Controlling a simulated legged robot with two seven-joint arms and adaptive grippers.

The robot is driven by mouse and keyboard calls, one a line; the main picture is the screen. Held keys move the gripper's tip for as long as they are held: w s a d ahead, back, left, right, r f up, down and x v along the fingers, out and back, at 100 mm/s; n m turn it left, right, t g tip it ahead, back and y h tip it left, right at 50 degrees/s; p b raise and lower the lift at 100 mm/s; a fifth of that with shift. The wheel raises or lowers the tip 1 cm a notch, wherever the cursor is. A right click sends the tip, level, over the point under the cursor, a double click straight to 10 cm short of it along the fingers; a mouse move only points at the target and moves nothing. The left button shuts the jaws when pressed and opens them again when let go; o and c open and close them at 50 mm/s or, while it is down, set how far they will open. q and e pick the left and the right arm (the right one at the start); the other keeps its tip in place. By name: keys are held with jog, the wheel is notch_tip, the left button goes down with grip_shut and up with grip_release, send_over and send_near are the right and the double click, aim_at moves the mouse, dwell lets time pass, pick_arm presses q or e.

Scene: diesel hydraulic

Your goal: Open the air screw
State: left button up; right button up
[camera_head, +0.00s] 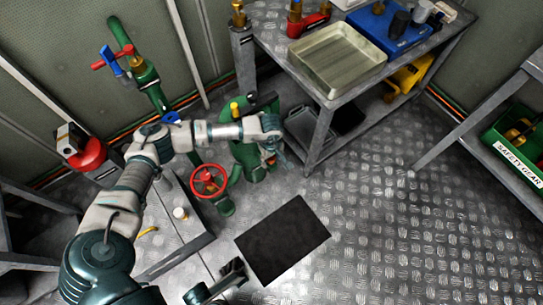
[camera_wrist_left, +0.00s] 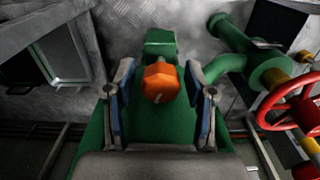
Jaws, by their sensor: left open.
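An orange hex-headed screw (camera_wrist_left: 160,82), seemingly the air screw, sits on a green pump body (camera_wrist_left: 150,125) in the left wrist view. My left gripper (camera_wrist_left: 160,75) is open, with one finger on each side of the screw and a visible gap to both. In the head view, my left gripper (camera_head: 270,148) is over the green pump housing (camera_head: 250,155) and hides the screw. A dark end piece on a teal link of mine shows at the bottom of the head view, perhaps my right gripper (camera_head: 232,272); its jaws cannot be made out.
A red handwheel valve (camera_head: 208,181) stands left of the pump and also shows in the left wrist view (camera_wrist_left: 290,110). A metal table (camera_head: 322,115) with a tray (camera_head: 337,62) is close on the right. A black mat (camera_head: 283,240) lies on open floor.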

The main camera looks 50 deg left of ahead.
pick_arm(q)
jog(key=c, duration=1)
jog(key=n, duration=0.3)
jog(key=o, duration=1.2)
jog(key=shift+c, duration=0.2)
jog(key=shift+r, duration=0.25)
notch_tip(320, 180, up, 11)
jog(key=shift+r, duration=0.2)
